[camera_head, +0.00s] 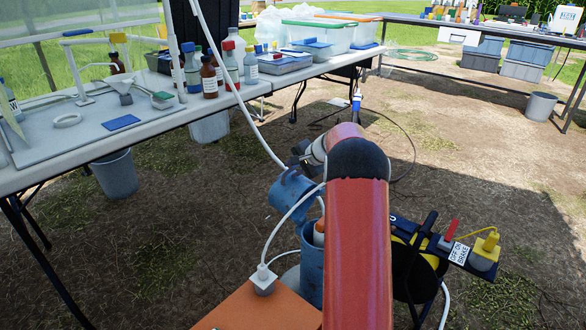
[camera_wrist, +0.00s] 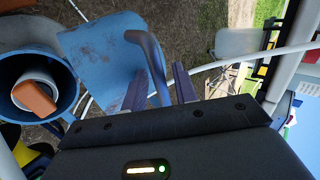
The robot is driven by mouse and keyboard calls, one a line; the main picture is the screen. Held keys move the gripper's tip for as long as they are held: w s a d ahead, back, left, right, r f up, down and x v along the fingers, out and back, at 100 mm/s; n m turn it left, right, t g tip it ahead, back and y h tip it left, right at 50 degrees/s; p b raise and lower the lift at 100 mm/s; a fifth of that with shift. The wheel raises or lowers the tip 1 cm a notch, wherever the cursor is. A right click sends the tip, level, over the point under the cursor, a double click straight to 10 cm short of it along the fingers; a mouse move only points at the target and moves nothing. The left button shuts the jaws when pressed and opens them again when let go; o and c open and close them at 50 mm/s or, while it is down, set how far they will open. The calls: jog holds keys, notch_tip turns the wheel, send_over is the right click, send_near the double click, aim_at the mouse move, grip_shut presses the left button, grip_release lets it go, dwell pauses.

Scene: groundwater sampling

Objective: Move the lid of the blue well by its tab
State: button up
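The blue well (camera_head: 312,262) stands upright in front of me, partly hidden by my red arm. In the wrist view its open mouth (camera_wrist: 18,72) shows at the left, with a white pipe and an orange piece inside. The worn blue lid (camera_head: 288,198) is swung up off the mouth and stands tilted beside it; it fills the upper middle of the wrist view (camera_wrist: 100,48). Its curved blue tab (camera_wrist: 150,50) runs down between my fingers. My gripper (camera_wrist: 160,88) is open around the tab, with a gap at the right finger; contact at the left finger is unclear.
A yellow-and-black reel with a brake label (camera_head: 458,252) stands right of the well. An orange box (camera_head: 245,308) with a white cable is close in front. A loaded table (camera_head: 150,125) runs along the left; a grey bin (camera_head: 115,175) stands under it.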

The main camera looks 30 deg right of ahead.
jog(key=v, duration=0.7)
jog(key=shift+r+b, duration=0.25)
jog(key=shift+b, duration=0.05)
jog(key=shift+s, duration=0.15)
